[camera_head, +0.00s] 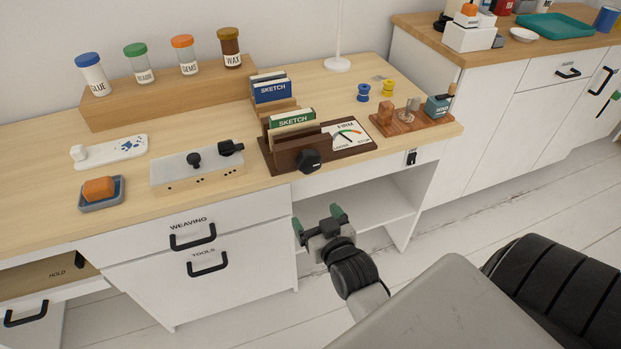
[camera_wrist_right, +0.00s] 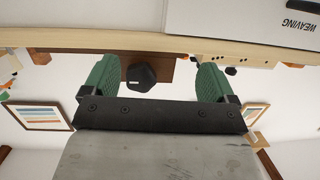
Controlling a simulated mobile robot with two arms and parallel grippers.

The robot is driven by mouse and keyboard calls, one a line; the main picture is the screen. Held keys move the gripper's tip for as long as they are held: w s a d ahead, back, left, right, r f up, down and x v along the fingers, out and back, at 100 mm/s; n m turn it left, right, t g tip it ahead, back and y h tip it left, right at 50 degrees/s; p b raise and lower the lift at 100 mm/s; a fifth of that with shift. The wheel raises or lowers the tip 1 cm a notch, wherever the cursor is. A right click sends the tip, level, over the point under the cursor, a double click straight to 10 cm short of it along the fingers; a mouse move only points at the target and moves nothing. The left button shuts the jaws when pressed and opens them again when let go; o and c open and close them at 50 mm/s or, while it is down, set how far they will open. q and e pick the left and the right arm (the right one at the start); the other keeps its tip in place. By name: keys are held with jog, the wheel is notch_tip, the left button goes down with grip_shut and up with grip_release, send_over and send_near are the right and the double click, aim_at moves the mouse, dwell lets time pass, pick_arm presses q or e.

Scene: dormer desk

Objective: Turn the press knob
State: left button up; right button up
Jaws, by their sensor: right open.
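The press knob (camera_head: 308,160) is a black faceted knob on the front of a dark brown wooden press (camera_head: 350,150). My left gripper is not in view.
A pale box with black knobs (camera_head: 197,168) stands left of the press. A wooden board with small tools (camera_head: 411,119) lies to its right. The desk's front edge and an open shelf space (camera_head: 365,205) are near my gripper. A drawer at lower left (camera_head: 45,275) stands open.

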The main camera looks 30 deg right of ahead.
jog(key=t+h, duration=0.2)
send_near(311, 167)
jog(key=shift+m, duration=0.4)
jog(key=b+x, duration=0.1)
jog(key=x, duration=0.9)
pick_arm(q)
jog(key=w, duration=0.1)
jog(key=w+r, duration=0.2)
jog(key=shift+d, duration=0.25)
pick_arm(e)
jog(key=shift+w+d, duration=0.1)
jog(key=shift+w, duration=0.25)
